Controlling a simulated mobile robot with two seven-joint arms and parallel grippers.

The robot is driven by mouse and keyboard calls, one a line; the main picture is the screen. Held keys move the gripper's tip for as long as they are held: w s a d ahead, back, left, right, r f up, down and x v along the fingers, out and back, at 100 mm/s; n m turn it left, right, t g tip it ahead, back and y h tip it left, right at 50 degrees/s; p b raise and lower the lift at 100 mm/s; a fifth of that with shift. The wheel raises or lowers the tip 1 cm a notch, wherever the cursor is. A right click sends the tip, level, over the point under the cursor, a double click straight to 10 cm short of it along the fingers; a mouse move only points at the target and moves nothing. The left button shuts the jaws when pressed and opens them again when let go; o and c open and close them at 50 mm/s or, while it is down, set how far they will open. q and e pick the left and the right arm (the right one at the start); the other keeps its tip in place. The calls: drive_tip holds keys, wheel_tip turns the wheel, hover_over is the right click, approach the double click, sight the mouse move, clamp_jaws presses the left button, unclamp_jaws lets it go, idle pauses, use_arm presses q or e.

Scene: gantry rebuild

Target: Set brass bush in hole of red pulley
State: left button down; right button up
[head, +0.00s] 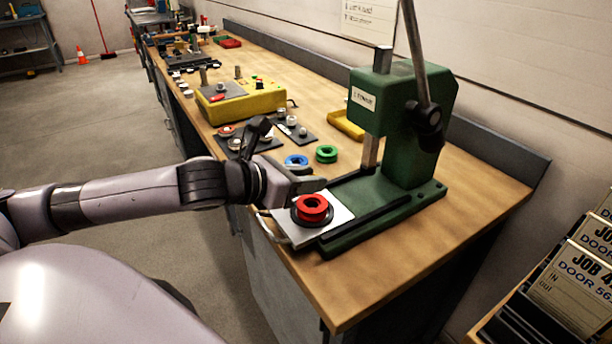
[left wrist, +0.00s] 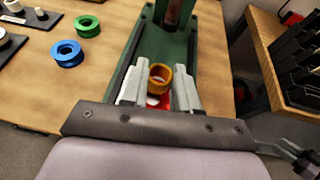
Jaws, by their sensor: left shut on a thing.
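The red pulley (head: 312,208) lies flat on a pale plate (head: 342,212) at the foot of the green press. My left gripper (head: 308,184) is just over the pulley's far side in the head view. In the left wrist view the gripper (left wrist: 159,84) is shut on the brass bush (left wrist: 160,74), an orange-gold ring with its opening showing. Red of the pulley (left wrist: 160,101) shows beneath the bush. Whether the bush touches the pulley or is in line with its hole I cannot tell. The bush is not visible in the head view. A grey pronged part, seemingly my right gripper (left wrist: 280,151), shows at lower right.
The green press (head: 405,125) with its lever stands right behind the plate. Blue (head: 296,161) and green (head: 327,153) rings lie on the bench beyond my gripper. A yellow tray (head: 346,125) and yellow box (head: 240,101) stand farther back. The bench's front right corner is clear.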

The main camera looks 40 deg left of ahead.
use_arm(q)
drive_tip(key=shift+f+b, duration=1.35)
drive_tip(key=shift+f, duration=0.05)
drive_tip(key=shift+f, duration=0.6)
drive_tip(key=c, duration=0.8)
unclamp_jaws()
